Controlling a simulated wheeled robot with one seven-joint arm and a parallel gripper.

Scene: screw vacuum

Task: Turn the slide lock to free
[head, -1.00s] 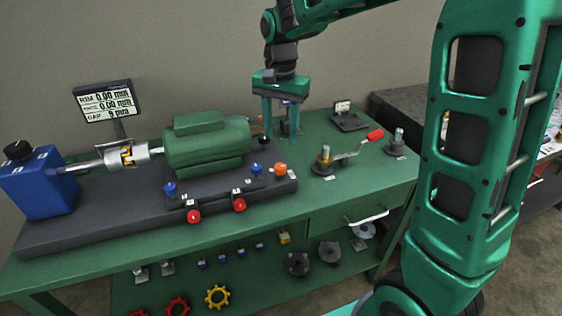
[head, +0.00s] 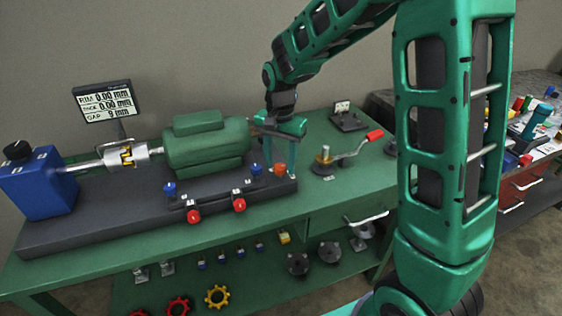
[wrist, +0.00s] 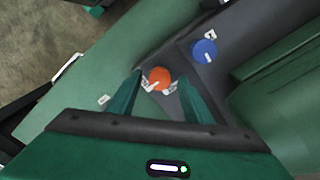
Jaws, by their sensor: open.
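The slide lock is not named in the views; an orange knob (head: 280,169) at the right end of the dark base plate may be it, with a small white label beside it. My gripper (head: 281,168) is open, with its fingers pointing down at this knob. In the wrist view, the orange knob (wrist: 160,77) shows between the two fingertips of my gripper (wrist: 160,80). I cannot tell whether the fingers touch it. A white mark shows near the knob, but I cannot read it.
A green motor (head: 207,143) stands left of my gripper. Blue knobs (head: 256,169) and red knobs (head: 239,205) line the base plate's front. A crank with a red handle (head: 375,136) stands to the right.

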